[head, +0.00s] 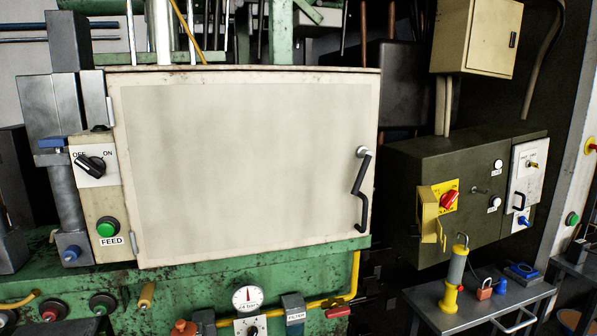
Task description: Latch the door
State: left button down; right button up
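The door (240,165) is a large pale cream panel on the front of the green machine. Its hinges are on its left edge, and it looks closed or nearly closed; I cannot tell whether a gap remains at the right edge. A black cranked handle (359,188) is on the door's right side. It hangs downward from a round silver pivot (363,152), with its lower end near the door's lower right corner. Neither of my grippers shows in the head view.
Left of the door is a panel with an OFF/ON switch (91,165) and a green FEED button (108,227). A gauge (246,297) and yellow pipe sit below. At right are a dark control box (430,165) and a grey side table (480,312) with small items.

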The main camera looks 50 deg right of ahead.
aim_at(363, 152)
jog(key=z, duration=2.15)
jog(key=i+l+u, duration=0.4)
jog(key=i+l, duration=0.15)
jog(key=i+l+u, duration=0.2)
jog(key=l, duration=0.2)
jog(key=i+l+u, duration=0.4)
jog(key=l, duration=0.45)
jog(key=i, duration=0.1)
